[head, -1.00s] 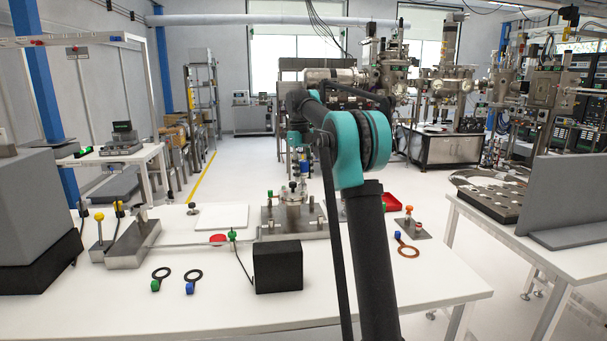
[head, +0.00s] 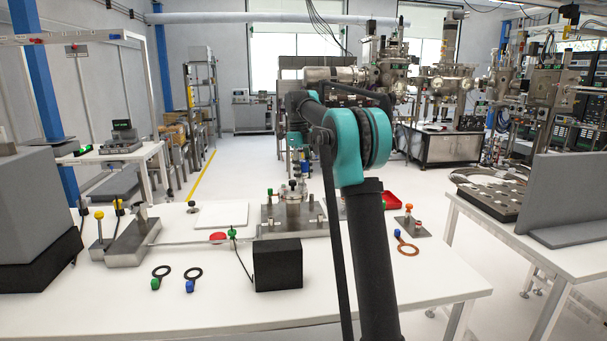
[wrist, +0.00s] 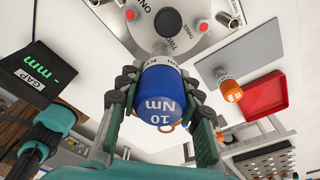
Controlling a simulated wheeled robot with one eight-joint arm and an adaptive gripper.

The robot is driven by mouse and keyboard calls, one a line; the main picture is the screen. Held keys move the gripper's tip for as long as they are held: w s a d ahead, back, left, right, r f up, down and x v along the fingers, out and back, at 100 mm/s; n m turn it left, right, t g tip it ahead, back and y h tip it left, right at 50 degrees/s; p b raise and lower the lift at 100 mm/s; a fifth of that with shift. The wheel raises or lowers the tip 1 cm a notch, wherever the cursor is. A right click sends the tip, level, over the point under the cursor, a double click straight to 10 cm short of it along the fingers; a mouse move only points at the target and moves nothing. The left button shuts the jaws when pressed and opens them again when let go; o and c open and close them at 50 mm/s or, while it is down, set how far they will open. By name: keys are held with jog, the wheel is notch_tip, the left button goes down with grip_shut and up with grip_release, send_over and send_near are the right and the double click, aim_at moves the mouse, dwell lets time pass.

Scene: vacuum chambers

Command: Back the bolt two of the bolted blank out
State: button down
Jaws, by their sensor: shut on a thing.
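The bolted blank is a round silver plate (wrist: 145,38) at the top of the wrist view, marked ONE, TWO and THREE, with a black knob (wrist: 168,22) in front of it. It also shows in the head view as a silver fitting (head: 292,212) on a metal base. My gripper (wrist: 158,84) is shut on a blue torque tool (wrist: 162,100) marked 10 Nm. The tool's narrow silver end points at the plate beside the mark TWO. Bolt two itself is hidden there, so I cannot tell whether the tool sits on it. Red-topped spots (wrist: 204,27) show beside the other marks.
A grey plate with an orange-capped piece (wrist: 230,90) and a red tray (wrist: 265,95) lie right of the tool. A black display box (wrist: 38,70) is at left. In the head view a black block (head: 278,265) and ring-ended tools (head: 192,278) lie in front.

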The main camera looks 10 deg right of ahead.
jog(key=shift+f, duration=0.7)
dwell(0.3)
jog(key=n, duration=0.6)
jog(key=shift+w+t, duration=0.1)
jog(key=shift+t, duration=0.2)
jog(key=shift+d+n, duration=0.1)
jog(key=shift+n, duration=0.4)
jog(key=n, duration=0.5)
jog(key=shift+w+t, duration=0.1)
jog(key=shift+t, duration=0.3)
jog(key=shift+n, duration=0.9)
